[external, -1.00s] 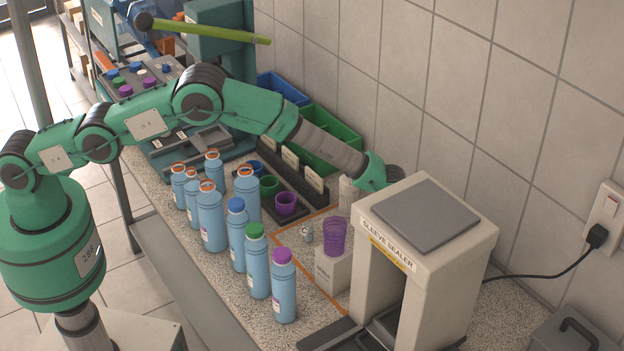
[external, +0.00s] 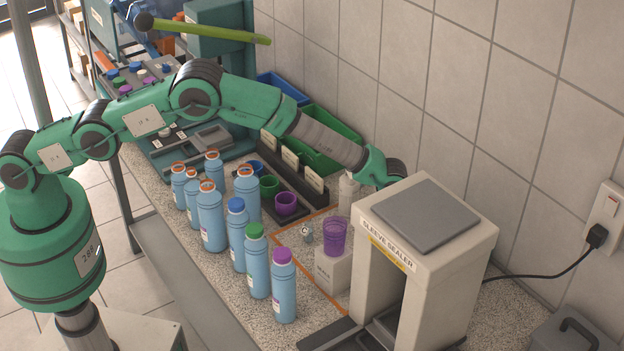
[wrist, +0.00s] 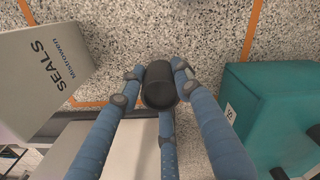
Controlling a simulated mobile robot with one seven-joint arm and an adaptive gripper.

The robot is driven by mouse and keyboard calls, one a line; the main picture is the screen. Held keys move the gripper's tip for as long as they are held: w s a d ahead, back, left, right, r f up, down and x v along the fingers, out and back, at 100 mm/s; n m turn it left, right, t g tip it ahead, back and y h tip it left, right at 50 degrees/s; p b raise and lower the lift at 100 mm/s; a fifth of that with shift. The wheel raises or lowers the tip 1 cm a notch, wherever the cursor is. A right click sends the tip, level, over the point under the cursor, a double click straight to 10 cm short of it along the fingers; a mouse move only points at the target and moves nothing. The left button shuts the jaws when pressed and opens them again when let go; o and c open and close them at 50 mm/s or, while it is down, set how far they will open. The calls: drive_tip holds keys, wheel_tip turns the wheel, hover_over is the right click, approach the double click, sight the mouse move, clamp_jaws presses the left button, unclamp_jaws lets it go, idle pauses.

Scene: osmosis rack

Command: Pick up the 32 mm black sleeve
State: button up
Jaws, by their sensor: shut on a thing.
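A black cylindrical sleeve (wrist: 160,85) shows in the middle of the wrist view. My gripper (wrist: 158,78) has its blue-grey fingers closed around it, touching its sides. The size of the sleeve cannot be read. In the external view my gripper (external: 396,172) is at the back edge of the sleeve sealer (external: 430,262). Its fingers and the sleeve are largely hidden there. Speckled bench top shows behind the sleeve in the wrist view.
A white SEALS box (wrist: 45,75) and a teal block (wrist: 262,110) flank the fingers. Several blue bottles (external: 210,222) stand along the bench front. The tiled wall is close behind my gripper.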

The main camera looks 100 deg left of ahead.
wheel_tip(320, 180, up, 8)
idle(0.4)
